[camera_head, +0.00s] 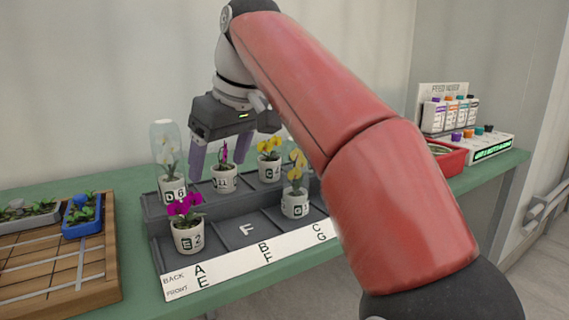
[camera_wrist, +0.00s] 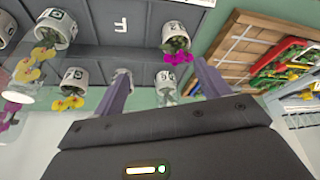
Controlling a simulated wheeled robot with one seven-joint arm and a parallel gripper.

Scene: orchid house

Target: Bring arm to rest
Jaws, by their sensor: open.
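My gripper (camera_head: 221,160) is open and empty, hanging fingers-down above the back row of the grey stepped rack. It also shows in the wrist view (camera_wrist: 160,72), its two purple fingers spread. Pot 11 (camera_head: 224,180), with a magenta flower, stands just below it in the head view and appears apart from the fingers. The red upper part of my arm crosses the middle and right of the head view and hides the right end of the rack.
The rack (camera_head: 151,206) also holds pot D6 (camera_head: 174,190) under a clear cover, pot E2 (camera_head: 188,237), pot C4 (camera_head: 270,168) and pot G3 (camera_head: 295,203). Slot F (camera_head: 247,231) is empty. A wooden tray (camera_head: 60,290) lies left; a red tray (camera_head: 450,160) and bottles (camera_head: 452,113) stand right.

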